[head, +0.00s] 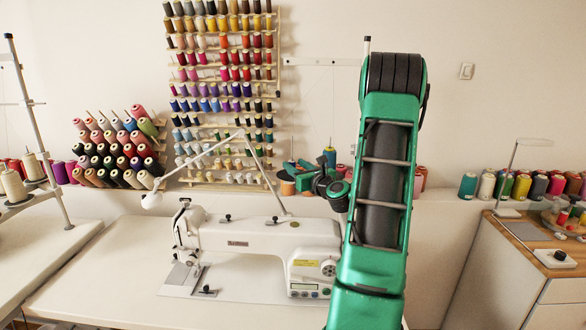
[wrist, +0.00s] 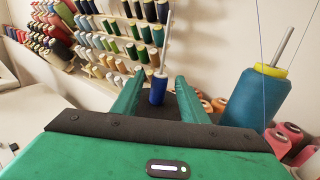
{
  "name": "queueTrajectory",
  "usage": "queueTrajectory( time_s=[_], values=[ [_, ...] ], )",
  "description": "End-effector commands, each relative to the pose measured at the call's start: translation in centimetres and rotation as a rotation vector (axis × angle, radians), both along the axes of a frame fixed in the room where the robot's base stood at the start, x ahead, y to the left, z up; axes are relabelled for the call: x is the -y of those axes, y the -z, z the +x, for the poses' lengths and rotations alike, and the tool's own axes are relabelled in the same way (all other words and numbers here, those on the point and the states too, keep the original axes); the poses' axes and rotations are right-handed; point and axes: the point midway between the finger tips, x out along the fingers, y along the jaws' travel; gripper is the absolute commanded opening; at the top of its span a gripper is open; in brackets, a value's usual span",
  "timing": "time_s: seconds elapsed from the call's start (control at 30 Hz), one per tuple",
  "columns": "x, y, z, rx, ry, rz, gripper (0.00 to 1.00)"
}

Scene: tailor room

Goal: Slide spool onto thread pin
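In the wrist view, a small dark blue spool (wrist: 157,92) stands between the two green fingers of my gripper (wrist: 157,80). The fingers are spread, and a gap shows on each side of the spool. A thin metal thread pin (wrist: 166,42) rises from the top of the spool, so the spool appears to be around it. The spool's lower end and what it rests on are partly hidden by my gripper. In the head view, my gripper is small and partly hidden behind my arm, near the back of the sewing table.
A large teal cone (wrist: 255,97) with a yellow top stands on another pin close to my gripper's right. Pink and orange spools (wrist: 280,140) sit below it. A wall rack of spools (head: 222,90) rises behind. The white sewing machine (head: 255,245) stands in front.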

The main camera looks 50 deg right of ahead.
Motion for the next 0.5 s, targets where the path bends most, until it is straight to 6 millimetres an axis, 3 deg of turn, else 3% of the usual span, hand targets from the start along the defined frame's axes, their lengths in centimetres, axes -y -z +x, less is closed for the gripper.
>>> queueTrajectory(
  time_s=[0.27,0.5],
  values=[
    [-0.2,0.0,-0.8,0.0,0.001,0.002,0.4],
    [-1.5,0.1,-4.8,-0.002,0.004,0.005,0.4]
  ],
)
